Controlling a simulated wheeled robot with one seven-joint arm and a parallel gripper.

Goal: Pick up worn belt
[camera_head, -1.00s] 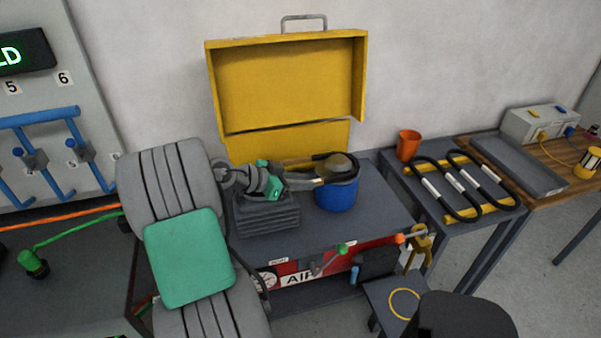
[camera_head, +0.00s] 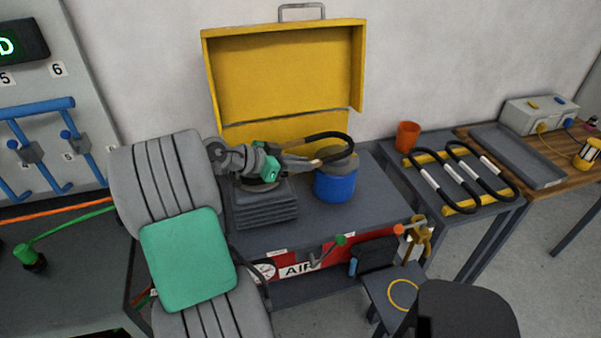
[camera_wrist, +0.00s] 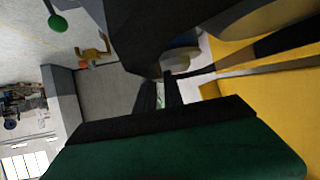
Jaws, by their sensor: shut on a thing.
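The worn belt (camera_head: 325,136) is a black loop with a tan stretch, raised in an arch beside and above the blue pot (camera_head: 335,187). My gripper (camera_head: 311,161) is shut on the belt near its tan stretch, left of the pot's grey top. In the wrist view, my dark fingers (camera_wrist: 160,95) are close together in the middle. The exact grip on the belt is hard to make out there.
An open yellow case lid (camera_head: 285,75) stands behind the pot. Right, a table holds black loops (camera_head: 462,178) with white bands on yellow bars and an orange cup (camera_head: 407,135). A stool (camera_head: 385,290) bears a yellow ring.

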